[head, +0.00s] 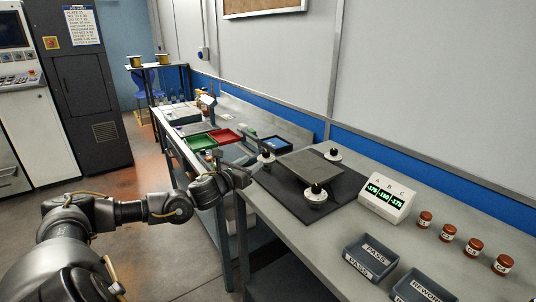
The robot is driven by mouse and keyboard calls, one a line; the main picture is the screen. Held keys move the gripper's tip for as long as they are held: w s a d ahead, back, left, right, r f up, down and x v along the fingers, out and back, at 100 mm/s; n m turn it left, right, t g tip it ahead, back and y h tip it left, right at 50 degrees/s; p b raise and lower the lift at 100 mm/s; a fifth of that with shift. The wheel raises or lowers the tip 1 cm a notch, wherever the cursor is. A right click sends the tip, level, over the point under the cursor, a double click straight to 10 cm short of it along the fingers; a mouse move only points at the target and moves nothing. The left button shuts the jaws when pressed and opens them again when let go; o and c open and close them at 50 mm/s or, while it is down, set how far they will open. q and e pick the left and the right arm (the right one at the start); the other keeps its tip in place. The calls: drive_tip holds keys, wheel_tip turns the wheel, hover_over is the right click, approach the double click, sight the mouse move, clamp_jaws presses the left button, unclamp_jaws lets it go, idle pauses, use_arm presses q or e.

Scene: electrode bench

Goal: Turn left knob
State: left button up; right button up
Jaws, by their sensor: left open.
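A grey square plate (303,166) lies on a dark mat (285,189) on the bench, with three white-based, black-topped knobs around it. The left knob (267,157) is at the plate's left corner. Another knob (333,155) is at the far right, and a third (316,195) is at the near edge. My left gripper (242,178) is open and empty at the bench's left edge, just left of and nearer than the left knob. Its fingertips are small and dark; I cannot tell whether they touch anything. My right gripper is not in view.
A display box (387,200) with green readouts A, B and C stands right of the mat. Several brown-capped jars (448,232) line the right side. PASS (370,257) and REWORK (422,288) trays sit in front. Red (223,137) and green (201,142) trays lie on the farther bench.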

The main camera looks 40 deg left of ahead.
sight(264, 155)
use_arm(q)
drive_tip(key=w, duration=0.4)
drive_tip(key=w+p, duration=0.1)
drive_tip(key=w, duration=0.3)
drive_tip(key=shift+w+a+f, duration=0.1)
drive_tip(key=shift+w+a, duration=0.1)
drive_tip(key=shift+w, duration=0.2)
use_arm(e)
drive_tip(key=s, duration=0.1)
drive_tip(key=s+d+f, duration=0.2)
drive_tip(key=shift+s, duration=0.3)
